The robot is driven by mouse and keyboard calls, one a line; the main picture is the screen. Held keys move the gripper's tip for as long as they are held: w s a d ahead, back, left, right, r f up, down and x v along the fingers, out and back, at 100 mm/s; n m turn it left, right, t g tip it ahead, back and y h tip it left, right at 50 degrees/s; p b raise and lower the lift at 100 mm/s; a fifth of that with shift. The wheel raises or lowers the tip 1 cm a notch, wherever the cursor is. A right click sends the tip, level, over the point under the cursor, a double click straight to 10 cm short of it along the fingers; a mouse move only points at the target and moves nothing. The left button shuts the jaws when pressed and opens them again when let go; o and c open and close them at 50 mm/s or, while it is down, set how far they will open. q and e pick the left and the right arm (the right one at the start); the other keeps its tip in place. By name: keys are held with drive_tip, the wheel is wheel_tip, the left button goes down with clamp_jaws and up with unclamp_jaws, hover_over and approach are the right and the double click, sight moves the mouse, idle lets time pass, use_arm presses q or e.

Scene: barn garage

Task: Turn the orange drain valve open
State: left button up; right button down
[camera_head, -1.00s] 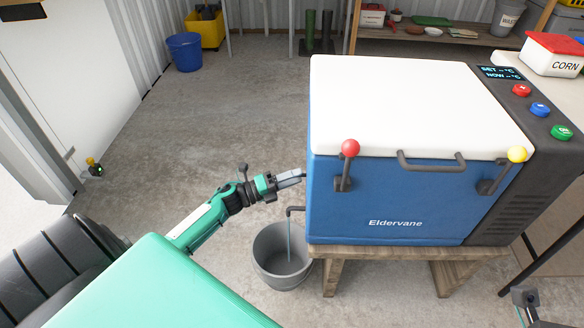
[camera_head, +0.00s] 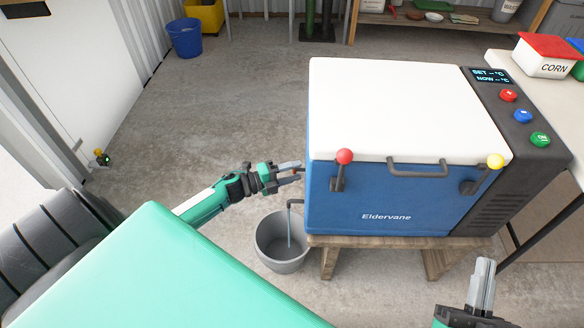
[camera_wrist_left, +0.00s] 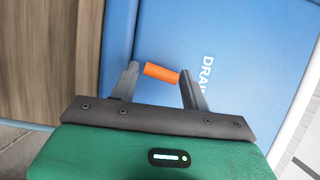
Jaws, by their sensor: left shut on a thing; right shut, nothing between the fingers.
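The orange drain valve (camera_wrist_left: 161,72) shows in the left wrist view as a short handle on the blue cooler side, beside the lettering "DRAI". My left gripper (camera_wrist_left: 159,72) has one finger at each end of the handle and is shut on it. In the head view my left gripper (camera_head: 300,172) is at the left side of the blue cooler (camera_head: 400,205), and the valve is hidden there. My right gripper (camera_head: 484,272) is shut and empty at the lower right, away from the cooler.
A grey bucket (camera_head: 281,252) stands on the floor below the cooler's spout (camera_head: 296,202), with a thin bluish stream between them. The cooler sits on a wooden stand (camera_head: 400,243).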

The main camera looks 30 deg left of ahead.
use_arm(q)
drive_tip(key=n+p, duration=0.2)
drive_tip(key=p, duration=0.1)
drive_tip(key=shift+w+a+r+g, duration=0.1)
drive_tip(key=shift+r+g, duration=0.15)
drive_tip(key=shift+g, duration=0.05)
use_arm(e)
drive_tip(key=s+a+f+g, duration=0.1)
drive_tip(key=s+f+g, duration=0.1)
drive_tip(key=f+g, duration=0.2)
drive_tip(key=s+a+f+g+h, duration=0.1)
drive_tip(key=f+g, duration=0.4)
drive_tip(key=f, duration=0.5)
drive_tip(key=shift+s+a+f+n+g, duration=0.3)
drive_tip(key=shift+s+a, duration=0.4)
drive_tip(key=shift+a, duration=0.05)
use_arm(q)
drive_tip(key=o, duration=0.9)
drive_tip(key=shift+y, duration=0.3)
drive_tip(key=p+v, duration=0.1)
drive_tip(key=v, duration=1.2)
drive_tip(key=shift+s+a+p, duration=0.25)
drive_tip(key=shift+a+p, duration=0.05)
drive_tip(key=shift+p, duration=0.05)
use_arm(e)
drive_tip(key=d+g, duration=0.1)
drive_tip(key=d+g+h, duration=0.1)
drive_tip(key=shift+s+d+f, duration=0.1)
drive_tip(key=shift+d+f, duration=0.2)
drive_tip(key=shift+f, duration=0.05)
